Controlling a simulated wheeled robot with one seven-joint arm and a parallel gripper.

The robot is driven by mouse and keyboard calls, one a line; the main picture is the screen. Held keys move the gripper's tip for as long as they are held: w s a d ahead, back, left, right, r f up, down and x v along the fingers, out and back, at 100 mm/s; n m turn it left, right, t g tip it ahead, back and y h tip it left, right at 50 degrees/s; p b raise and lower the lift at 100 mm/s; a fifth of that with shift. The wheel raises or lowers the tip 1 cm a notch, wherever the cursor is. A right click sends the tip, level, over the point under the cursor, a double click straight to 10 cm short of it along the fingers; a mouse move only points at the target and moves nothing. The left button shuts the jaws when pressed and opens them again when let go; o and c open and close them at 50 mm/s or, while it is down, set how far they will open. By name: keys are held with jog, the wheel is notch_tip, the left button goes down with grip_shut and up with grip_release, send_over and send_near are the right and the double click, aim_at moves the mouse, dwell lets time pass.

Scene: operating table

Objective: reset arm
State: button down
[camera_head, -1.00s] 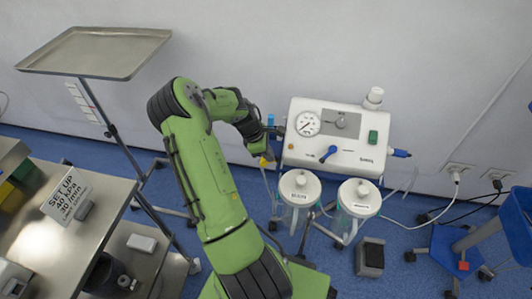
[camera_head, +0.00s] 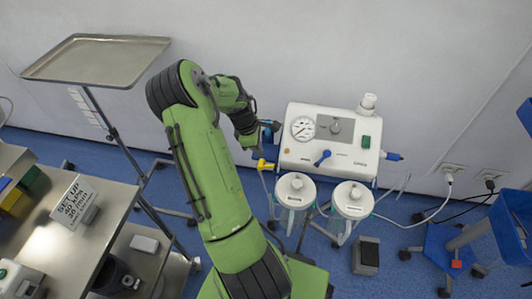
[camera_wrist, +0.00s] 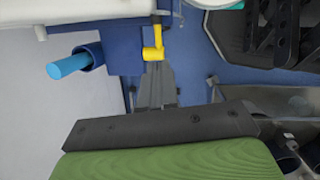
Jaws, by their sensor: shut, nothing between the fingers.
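My green arm reaches up the middle of the head view and bends down at the wrist. My gripper (camera_wrist: 156,68) shows in the wrist view as dark grey fingers, shut and empty. Their tips lie close to a yellow fitting (camera_wrist: 153,53); I cannot tell whether they touch it. In the head view the fingers are mostly hidden by the dark wrist.
Two lidded jars (camera_head: 295,190) hang below the unit. A metal tray on a stand (camera_head: 97,60) is at the upper left. A steel table (camera_head: 35,235) with a set-up sign (camera_head: 73,205) is at the lower left. A blue cart (camera_head: 450,245) and cables are at right.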

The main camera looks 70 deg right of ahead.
jog(key=p+v, duration=0.1)
jog(key=v, duration=0.4)
jog(key=shift+s+r, duration=0.15)
